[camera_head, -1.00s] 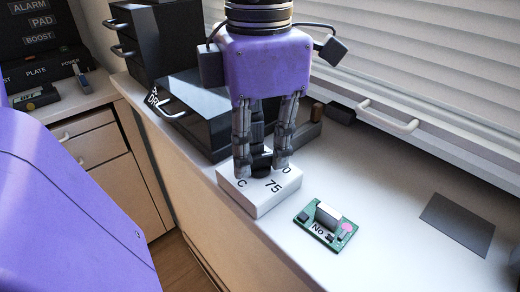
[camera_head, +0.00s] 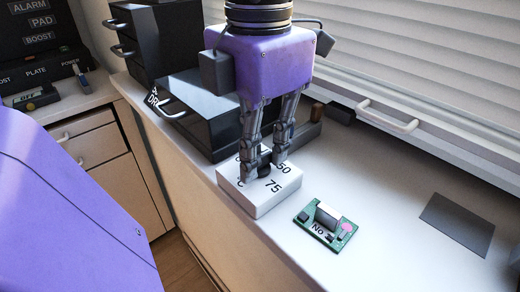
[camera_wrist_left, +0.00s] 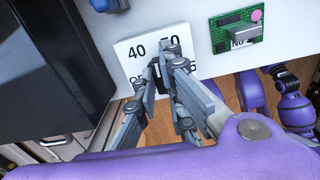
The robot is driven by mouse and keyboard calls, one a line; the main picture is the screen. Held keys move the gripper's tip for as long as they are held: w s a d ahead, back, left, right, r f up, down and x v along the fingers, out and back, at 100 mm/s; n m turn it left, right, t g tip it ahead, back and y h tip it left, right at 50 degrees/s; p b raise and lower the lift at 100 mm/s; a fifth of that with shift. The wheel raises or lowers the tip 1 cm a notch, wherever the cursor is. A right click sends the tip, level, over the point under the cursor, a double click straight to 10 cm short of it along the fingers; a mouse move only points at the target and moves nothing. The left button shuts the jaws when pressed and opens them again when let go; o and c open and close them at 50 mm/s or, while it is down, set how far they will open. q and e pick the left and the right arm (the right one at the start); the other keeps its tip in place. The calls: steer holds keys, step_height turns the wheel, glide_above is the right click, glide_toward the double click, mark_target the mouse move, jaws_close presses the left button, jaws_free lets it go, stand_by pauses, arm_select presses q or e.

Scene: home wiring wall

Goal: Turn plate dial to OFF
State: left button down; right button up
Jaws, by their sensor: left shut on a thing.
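The plate dial is a white box (camera_head: 268,204) on the pale counter, with a small black knob (camera_head: 265,157) on its top. In the head view "75" and part of "50" show on its face, with other marks partly covered. My left gripper (camera_head: 264,169) points down, with its fingers closed around the knob. In the left wrist view the white box (camera_wrist_left: 129,63) shows "40", "50" and part of "OFF". There my left gripper (camera_wrist_left: 164,74) hides much of the knob and the lower face. The knob's pointer cannot be made out. My right gripper is not in view.
A green circuit board (camera_head: 325,226) lies just right of the box. A black drawer unit (camera_head: 205,105) stands behind it. A dark grey square (camera_head: 457,224) lies on the counter at right. Blinds and a handled rail (camera_head: 387,117) run along the back.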

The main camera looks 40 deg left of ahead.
arm_select(q)
steer(key=shift+n, duration=1.9)
steer(key=c, duration=1.8)
jaws_free()
steer(key=shift+o, duration=0.2)
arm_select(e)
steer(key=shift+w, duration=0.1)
